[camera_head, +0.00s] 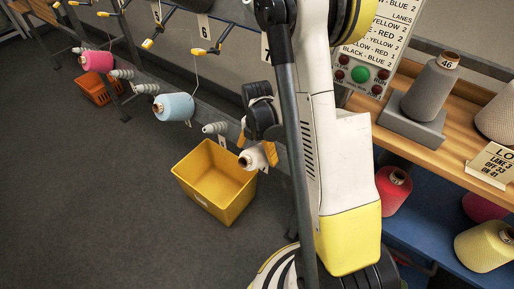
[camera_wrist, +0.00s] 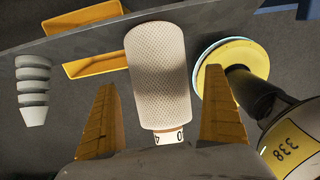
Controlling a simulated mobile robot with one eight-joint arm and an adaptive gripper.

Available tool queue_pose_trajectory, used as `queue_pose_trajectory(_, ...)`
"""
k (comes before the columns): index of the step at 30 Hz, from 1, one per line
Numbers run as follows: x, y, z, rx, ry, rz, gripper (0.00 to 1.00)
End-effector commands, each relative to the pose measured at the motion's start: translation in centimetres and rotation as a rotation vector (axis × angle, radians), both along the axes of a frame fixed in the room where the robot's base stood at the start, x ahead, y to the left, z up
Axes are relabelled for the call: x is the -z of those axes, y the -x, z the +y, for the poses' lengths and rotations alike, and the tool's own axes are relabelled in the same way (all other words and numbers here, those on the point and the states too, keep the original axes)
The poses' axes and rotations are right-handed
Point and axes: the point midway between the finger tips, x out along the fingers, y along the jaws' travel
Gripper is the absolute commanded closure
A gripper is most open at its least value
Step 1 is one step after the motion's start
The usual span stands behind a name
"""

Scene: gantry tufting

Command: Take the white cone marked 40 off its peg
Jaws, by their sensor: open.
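The white cone (camera_wrist: 161,70) lies lengthwise in the middle of the wrist view. Its narrow near end has a white label, upside down, with characters that look like 40. My gripper (camera_wrist: 162,95) is open. Its two yellow fingers stand on either side of the cone's near end, with gaps visible on both sides. In the head view the cone (camera_head: 254,158) shows below my gripper (camera_head: 257,146), partly hidden by it. The cone's peg is hidden behind it.
A yellow bin (camera_head: 213,185) stands on the floor below the cone. Empty ribbed pegs (camera_head: 215,128), a blue cone (camera_head: 173,107) and a pink cone (camera_head: 97,61) line the rail. At right, a grey cone marked 46 (camera_head: 431,88) stands on a grey block on the wooden shelf.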

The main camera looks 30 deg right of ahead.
Motion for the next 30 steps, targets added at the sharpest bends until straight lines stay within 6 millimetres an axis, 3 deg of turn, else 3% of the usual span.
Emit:
queue_pose_trajectory(4,1.13,-0.01,0.0,0.0,0.0,0.0,0.0)
queue_pose_trajectory(13,1.19,0.0,0.01,0.0,0.0,0.0,0.0)
queue_pose_trajectory(18,1.18,0.0,0.0,0.0,0.0,0.0,0.52)
queue_pose_trajectory(20,1.18,0.0,0.0,0.0,0.0,0.0,0.68)
queue_pose_trajectory(21,1.18,0.0,0.0,0.0,0.0,0.0,0.36)
queue_pose_trajectory(24,1.19,0.01,0.0,0.001,0.0,0.0,0.67)
queue_pose_trajectory(25,1.19,0.01,0.0,0.001,0.0,0.0,0.71)
queue_pose_trajectory(30,1.11,0.04,0.08,0.0,0.0,0.0,0.71)
